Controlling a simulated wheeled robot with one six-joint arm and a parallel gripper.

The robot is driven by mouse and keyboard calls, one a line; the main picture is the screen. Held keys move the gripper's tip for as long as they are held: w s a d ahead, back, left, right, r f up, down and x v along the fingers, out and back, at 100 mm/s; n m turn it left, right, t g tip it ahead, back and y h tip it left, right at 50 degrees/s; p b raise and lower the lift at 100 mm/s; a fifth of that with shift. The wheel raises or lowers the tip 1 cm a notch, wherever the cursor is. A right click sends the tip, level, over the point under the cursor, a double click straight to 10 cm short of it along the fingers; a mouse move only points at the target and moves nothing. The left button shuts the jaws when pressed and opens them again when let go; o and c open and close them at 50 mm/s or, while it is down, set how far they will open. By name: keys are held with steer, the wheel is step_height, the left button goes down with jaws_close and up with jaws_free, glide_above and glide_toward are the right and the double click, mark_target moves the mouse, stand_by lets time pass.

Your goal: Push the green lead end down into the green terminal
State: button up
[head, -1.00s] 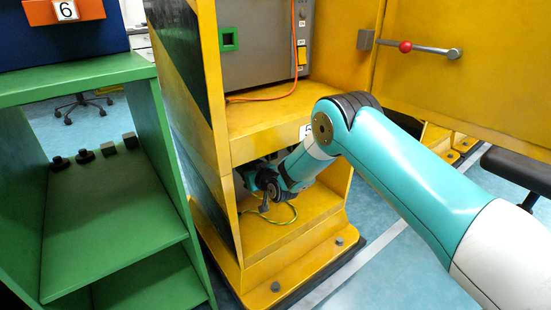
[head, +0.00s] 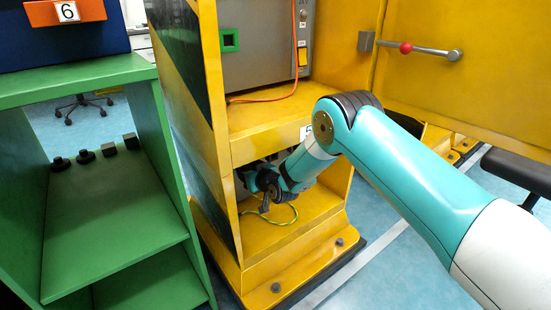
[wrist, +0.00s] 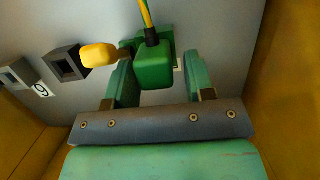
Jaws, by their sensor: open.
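In the wrist view a green block (wrist: 154,72) sits near the grey panel, with a green-yellow cable (wrist: 146,18) running into a dark collar at its top. I cannot tell where the lead end stops and the terminal starts, or how deep it sits. My gripper (wrist: 157,65) is open, one finger on each side of the block, with a visible gap at the right finger. In the head view my gripper (head: 264,186) is inside the lower opening of the yellow cabinet, and the cable (head: 284,220) loops over the cabinet floor below it.
A yellow-orange knob (wrist: 98,55) sticks out just left of the green block. Grey sockets (wrist: 66,64) lie further left on the panel. The yellow cabinet (head: 262,125) walls close in on both sides. A green shelf (head: 115,210) stands left of it.

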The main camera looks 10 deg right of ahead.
steer(key=v, duration=1.7)
